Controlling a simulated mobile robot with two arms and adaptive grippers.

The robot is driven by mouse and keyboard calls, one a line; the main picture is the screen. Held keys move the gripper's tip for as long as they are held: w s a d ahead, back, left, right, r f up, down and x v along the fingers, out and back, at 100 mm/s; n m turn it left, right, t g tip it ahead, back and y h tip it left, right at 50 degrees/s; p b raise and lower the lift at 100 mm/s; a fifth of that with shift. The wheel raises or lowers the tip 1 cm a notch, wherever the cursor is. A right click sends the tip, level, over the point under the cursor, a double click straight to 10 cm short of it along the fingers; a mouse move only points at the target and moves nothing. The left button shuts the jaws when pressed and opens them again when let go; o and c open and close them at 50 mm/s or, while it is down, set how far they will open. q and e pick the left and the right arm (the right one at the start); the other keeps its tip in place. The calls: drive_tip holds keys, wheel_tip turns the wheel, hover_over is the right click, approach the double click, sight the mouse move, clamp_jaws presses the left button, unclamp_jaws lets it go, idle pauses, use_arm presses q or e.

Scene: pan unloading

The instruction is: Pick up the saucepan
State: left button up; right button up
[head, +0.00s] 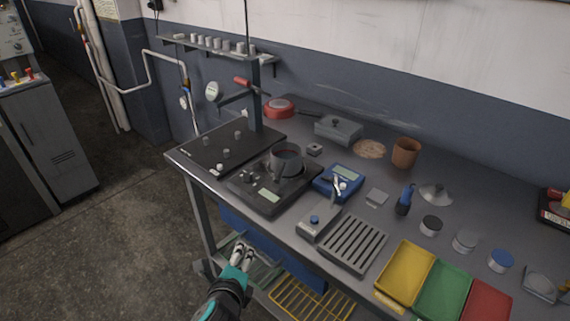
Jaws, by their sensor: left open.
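A dark grey saucepan (286,161) sits upright on a black hotplate unit (265,198) on the workbench, left of its middle. Its handle is hard to make out at this size. My left gripper (241,257) is at the bottom of the head view, in front of the bench's near edge. It is well apart from the saucepan, and its fingers are open and empty. My right gripper is not in view.
A blue device (338,181) stands right of the saucepan, with a slotted grey tray (352,243) nearer. Behind are a red pan (279,108), a grey box (338,129) and a brown pot (405,152). A stand post (256,95) rises behind left. Yellow (405,272), green and red bins line the front right.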

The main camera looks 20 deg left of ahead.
use_arm(q)
drive_tip(key=w+d+r+m+t+h, duration=0.1)
drive_tip(key=w+d+r+m+t, duration=0.2)
drive_tip(key=m, duration=0.4)
drive_tip(key=w+r+m+t, duration=0.2)
drive_tip(key=w+r+m, duration=0.25)
drive_tip(key=m, duration=0.35)
drive_tip(key=m+p, duration=0.1)
approach(283, 162)
drive_tip(key=shift+w+a+f+t+h, duration=0.3)
drive_tip(key=shift+w+a+f+t, duration=0.1)
drive_tip(key=shift+f, duration=0.25)
drive_tip(key=w, duration=0.6)
drive_tip(key=shift+w+a+p, duration=0.2)
drive_tip(key=shift+p, duration=0.15)
drive_tip(key=shift+s, duration=0.1)
drive_tip(key=shift+c, duration=0.6)
clamp_jaws()
drive_tip(key=shift+r, duration=0.1)
